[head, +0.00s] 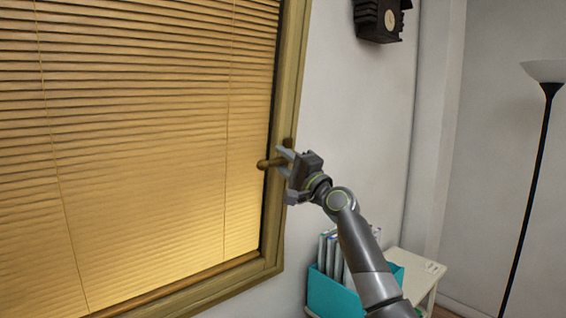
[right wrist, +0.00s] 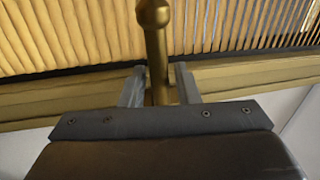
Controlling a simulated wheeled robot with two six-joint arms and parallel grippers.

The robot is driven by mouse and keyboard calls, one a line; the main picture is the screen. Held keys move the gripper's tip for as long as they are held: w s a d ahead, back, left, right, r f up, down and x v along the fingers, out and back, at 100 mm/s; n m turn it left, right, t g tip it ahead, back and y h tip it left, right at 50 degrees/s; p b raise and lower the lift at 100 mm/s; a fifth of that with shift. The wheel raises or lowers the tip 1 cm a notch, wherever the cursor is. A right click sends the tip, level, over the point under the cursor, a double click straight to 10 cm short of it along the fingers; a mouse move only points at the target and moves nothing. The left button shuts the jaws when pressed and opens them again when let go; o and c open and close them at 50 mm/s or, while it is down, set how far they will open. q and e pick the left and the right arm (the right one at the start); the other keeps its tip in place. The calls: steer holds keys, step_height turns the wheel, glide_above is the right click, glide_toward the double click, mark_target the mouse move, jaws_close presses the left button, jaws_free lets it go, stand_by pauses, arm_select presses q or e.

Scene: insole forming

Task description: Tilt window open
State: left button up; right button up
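The window (head: 285,100) has a wooden frame and is covered by lowered yellow-lit blinds; its sash looks closed. The brass-coloured window handle (head: 265,164) is on the right side of the frame and points left, roughly level. My right gripper (head: 281,163) is at the handle and partly hides it. In the right wrist view, the handle (right wrist: 155,45) passes between the two fingers of my right gripper (right wrist: 160,85), with a gap visible on either side. The fingers are apart. My left gripper is out of view.
A teal holder (head: 330,295) with binders stands on a small light table (head: 418,268) below my right arm. A dark wall clock (head: 382,18) hangs above, and a floor lamp (head: 535,170) stands at the right. The wall between is bare.

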steer(key=shift+o, duration=0.3)
steer(key=shift+w, duration=0.15)
steer(key=shift+s, duration=0.25)
steer(key=b+v, duration=0.4)
steer(key=v, duration=1.3)
steer(key=shift+w+f, duration=0.1)
steer(key=shift+f, duration=0.05)
